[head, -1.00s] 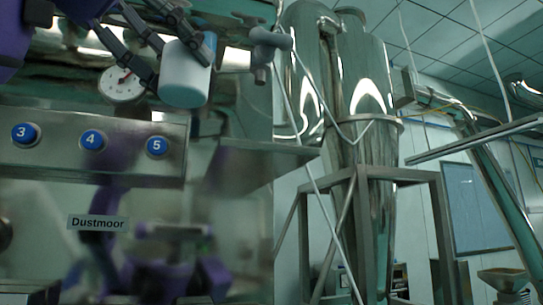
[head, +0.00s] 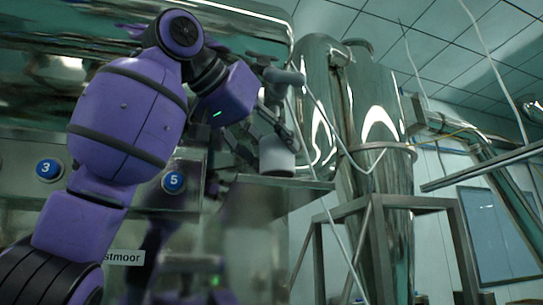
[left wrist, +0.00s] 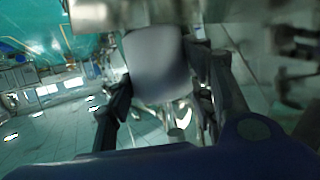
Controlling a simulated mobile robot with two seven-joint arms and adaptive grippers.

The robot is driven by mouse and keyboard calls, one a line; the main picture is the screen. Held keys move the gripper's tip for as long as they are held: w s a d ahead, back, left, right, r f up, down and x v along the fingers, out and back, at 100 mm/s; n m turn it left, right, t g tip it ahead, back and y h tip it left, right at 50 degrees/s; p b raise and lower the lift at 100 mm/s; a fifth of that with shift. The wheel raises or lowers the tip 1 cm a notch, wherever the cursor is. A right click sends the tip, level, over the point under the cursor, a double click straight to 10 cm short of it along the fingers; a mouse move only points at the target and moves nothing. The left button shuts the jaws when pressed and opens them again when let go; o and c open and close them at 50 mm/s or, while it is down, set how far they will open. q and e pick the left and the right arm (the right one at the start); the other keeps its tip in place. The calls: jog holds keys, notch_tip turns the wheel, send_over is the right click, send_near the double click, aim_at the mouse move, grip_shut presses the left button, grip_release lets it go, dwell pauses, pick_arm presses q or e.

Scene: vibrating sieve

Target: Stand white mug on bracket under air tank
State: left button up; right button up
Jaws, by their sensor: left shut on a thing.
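The white mug (head: 277,157) is held upright between the fingers of my left gripper (head: 272,128). It also shows in the left wrist view (left wrist: 158,68), with a finger on each side. My left gripper is shut on it. The mug's base is at the level of the grey bracket (head: 312,186), a flat plate jutting out to the right. I cannot tell whether they touch. The shiny air tank (head: 255,22) lies above, partly hidden by my purple left arm. My right gripper is not in view.
A grey tap (head: 281,78) hangs just above the mug. A panel with blue numbered buttons (head: 173,182) is behind my arm. A tall steel cyclone (head: 380,110) on a frame stands to the right, with a thin cable near the bracket.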

pick_arm(q)
jog(key=shift+w+a+f, duration=0.1)
jog(key=shift+a+f, duration=0.1)
jog(key=shift+f, duration=0.9)
jog(key=shift+d, duration=0.1)
jog(key=o, duration=1.3)
jog(key=shift+f, duration=0.15)
jog(key=shift+r, duration=0.25)
jog(key=v, duration=1.2)
